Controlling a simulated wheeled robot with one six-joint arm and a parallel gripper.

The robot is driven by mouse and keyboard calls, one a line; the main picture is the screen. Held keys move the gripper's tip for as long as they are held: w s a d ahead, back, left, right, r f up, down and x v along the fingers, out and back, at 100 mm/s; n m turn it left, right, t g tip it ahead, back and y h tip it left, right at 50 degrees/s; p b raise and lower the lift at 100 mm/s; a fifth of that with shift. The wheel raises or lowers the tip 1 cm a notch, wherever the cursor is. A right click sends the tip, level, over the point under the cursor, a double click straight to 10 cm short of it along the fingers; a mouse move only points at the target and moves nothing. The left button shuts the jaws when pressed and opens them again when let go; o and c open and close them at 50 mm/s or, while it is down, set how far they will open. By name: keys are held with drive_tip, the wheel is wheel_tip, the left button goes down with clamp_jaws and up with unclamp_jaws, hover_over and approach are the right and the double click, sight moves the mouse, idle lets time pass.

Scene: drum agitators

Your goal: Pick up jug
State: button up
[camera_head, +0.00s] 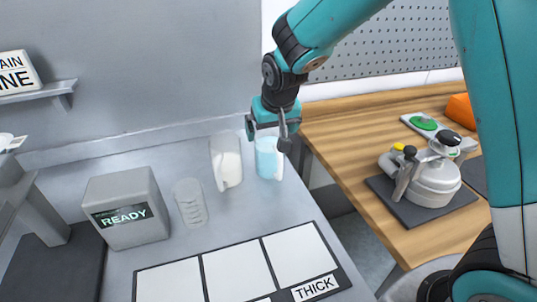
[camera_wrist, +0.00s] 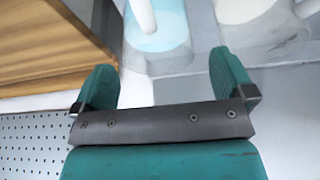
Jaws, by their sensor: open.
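A clear jug with light blue contents (camera_head: 264,158) and a white handle stands on the grey bench near its right edge. A second clear jug with white contents (camera_head: 226,165) and a white handle stands just left of it. My gripper (camera_head: 270,128) is above and close to the blue-filled jug, partly overlapping its top. In the wrist view my open, empty fingers (camera_wrist: 163,72) are apart, with the blue-filled jug (camera_wrist: 165,32) beyond them. Its white handle shows at the top edge. The white-filled jug (camera_wrist: 247,22) is partly cut off there.
A clear, ribbed item (camera_head: 190,203) and a grey box reading READY (camera_head: 125,208) are on the bench. A dark-framed tray with white panels (camera_head: 237,272), labelled THICK, lies in front. A wooden table (camera_head: 345,135) at right holds a metal pot (camera_head: 433,185).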

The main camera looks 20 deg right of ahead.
sight(272, 158)
drive_tip(key=shift+p+x, duration=0.8)
drive_tip(key=shift+x, duration=2.15)
drive_tip(key=shift+d, duration=0.15)
drive_tip(key=c, duration=1)
drive_tip(key=shift+c, duration=0.4)
drive_tip(key=shift+r, duration=0.15)
